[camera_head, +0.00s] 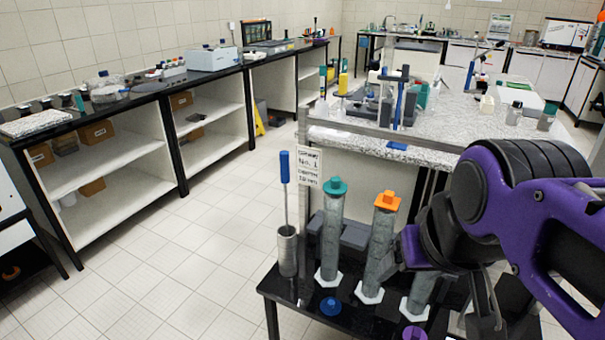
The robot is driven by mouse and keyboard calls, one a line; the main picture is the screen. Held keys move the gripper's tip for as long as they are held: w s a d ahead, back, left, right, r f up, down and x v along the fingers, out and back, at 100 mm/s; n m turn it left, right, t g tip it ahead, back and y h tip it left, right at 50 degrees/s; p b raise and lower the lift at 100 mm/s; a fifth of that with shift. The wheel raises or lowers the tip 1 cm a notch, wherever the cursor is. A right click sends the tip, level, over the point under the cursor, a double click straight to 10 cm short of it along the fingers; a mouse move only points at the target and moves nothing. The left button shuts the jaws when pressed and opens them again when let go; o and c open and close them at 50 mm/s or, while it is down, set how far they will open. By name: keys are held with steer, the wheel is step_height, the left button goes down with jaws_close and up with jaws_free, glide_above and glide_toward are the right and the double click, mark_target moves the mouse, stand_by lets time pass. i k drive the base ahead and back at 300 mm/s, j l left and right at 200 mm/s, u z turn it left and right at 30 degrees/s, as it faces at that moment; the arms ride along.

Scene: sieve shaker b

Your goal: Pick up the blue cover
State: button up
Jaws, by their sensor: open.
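The blue cover (330,306) is a small round lid with a raised knob. It lies on the black table (276,286) near its front left part, in front of the tube with the teal cover (335,187). My gripper (486,308) is at the lower right, well to the right of the blue cover. It is open, and I see nothing between its fingers. A purple cover (413,333) lies at the bottom edge, partly cut off. A tube with an orange cover (387,201) stands in the middle. A third tube (421,290) is partly hidden behind my arm.
A metal cup (287,250) with a blue-handled tool (285,167) stands left of the tubes. A sign (309,165) hangs on a post behind. A cluttered granite bench (450,154) stands beyond. Shelves (110,160) line the left wall. The tiled floor between is mostly open.

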mark_target(330, 308)
steer(key=z, duration=1.2)
steer(key=u, duration=1.3)
steer(key=i+j+z, duration=0.1)
steer(key=j, duration=0.25)
steer(key=i+j+z, duration=0.1)
steer(key=i+j, duration=0.15)
steer(key=i+j+z, duration=0.1)
steer(key=j, duration=0.3)
steer(key=i+j+z, duration=0.1)
steer(key=j, duration=0.3)
steer(key=i+l, duration=0.05)
